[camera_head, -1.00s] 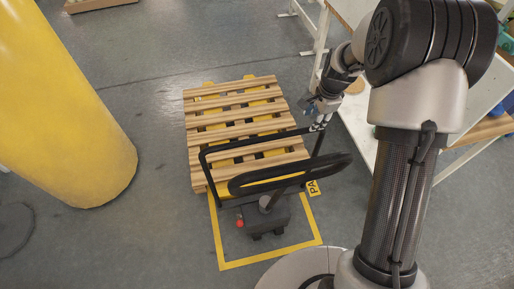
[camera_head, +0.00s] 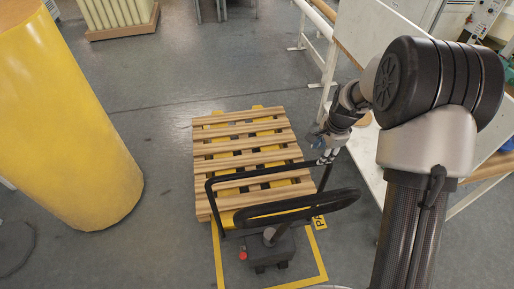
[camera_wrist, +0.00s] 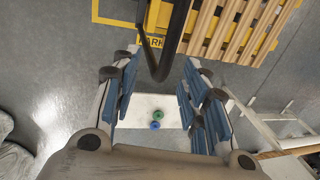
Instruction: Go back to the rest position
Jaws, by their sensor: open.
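My gripper (camera_head: 326,152) hangs from the arm at the middle right of the head view, close to the side of a black handle frame (camera_head: 262,172). In the wrist view my gripper (camera_wrist: 160,92) has its blue-padded fingers spread wide, with nothing held between them. The black handle also shows there (camera_wrist: 175,40), its lower end reaching toward the space between the fingers; I cannot tell whether it touches. Beyond the fingers, a small green ring (camera_wrist: 157,115) and a small blue ring (camera_wrist: 155,125) lie on a white surface (camera_wrist: 142,104).
A wooden pallet (camera_head: 245,140) stands on the floor at the centre, with the dark pallet truck body (camera_head: 267,253) in front. A big yellow column (camera_head: 65,120) stands at left. A white bench (camera_head: 366,150) is at right. Grey floor is clear left of the pallet.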

